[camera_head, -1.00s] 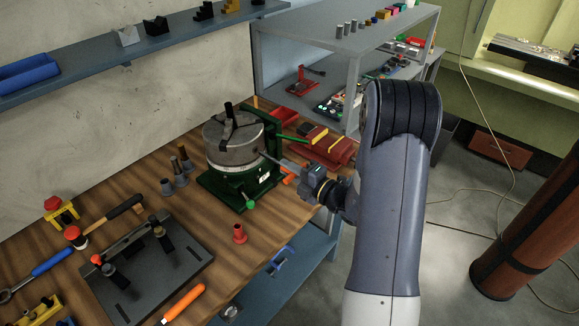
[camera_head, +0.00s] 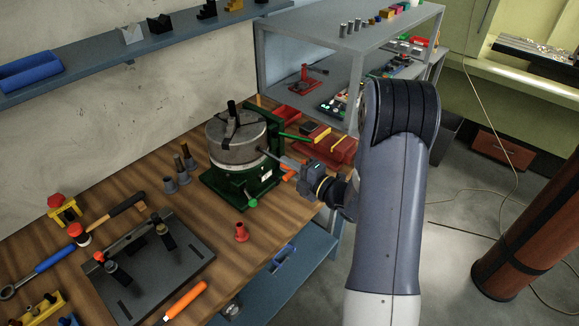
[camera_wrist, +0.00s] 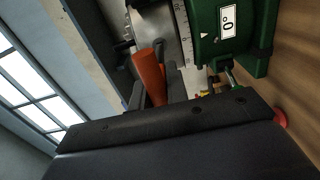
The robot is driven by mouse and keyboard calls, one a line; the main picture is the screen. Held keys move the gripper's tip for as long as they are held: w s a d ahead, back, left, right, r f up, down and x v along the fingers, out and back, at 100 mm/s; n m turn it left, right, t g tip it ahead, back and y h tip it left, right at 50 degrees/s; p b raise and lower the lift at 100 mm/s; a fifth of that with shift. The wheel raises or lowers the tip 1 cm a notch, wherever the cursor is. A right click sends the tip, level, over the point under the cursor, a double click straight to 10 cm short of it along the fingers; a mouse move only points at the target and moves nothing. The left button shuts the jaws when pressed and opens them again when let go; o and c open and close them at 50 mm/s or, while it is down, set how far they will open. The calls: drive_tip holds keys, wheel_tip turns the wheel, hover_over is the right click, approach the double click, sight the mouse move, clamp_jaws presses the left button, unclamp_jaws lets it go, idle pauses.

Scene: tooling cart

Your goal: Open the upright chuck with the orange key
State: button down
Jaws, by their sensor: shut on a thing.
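The chuck (camera_head: 238,148) is a grey cylinder with dark jaws on its upper face, sitting on a green base (camera_head: 240,184) on the wooden bench. Its graduated side shows in the wrist view (camera_wrist: 182,32), beside the green body with a 0° label. My gripper (camera_head: 287,163) is at the chuck's right side, shut on the orange key (camera_head: 288,174). The key's orange handle (camera_wrist: 149,72) stands between my dark fingers in the wrist view. A thin dark rod runs from the fingertips to the chuck's side. How deeply it sits in a socket cannot be told.
A green lever (camera_head: 296,136) sticks out behind my gripper, near a red vise (camera_head: 328,148). A grey shelf unit (camera_head: 350,42) rises behind. The floor to the right has free room.

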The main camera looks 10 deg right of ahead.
drive_tip(key=shift+w+a, duration=0.45)
drive_tip(key=shift+w, duration=0.15)
drive_tip(key=shift+f+b, duration=0.1)
drive_tip(key=shift+b, duration=0.2)
idle(0.4)
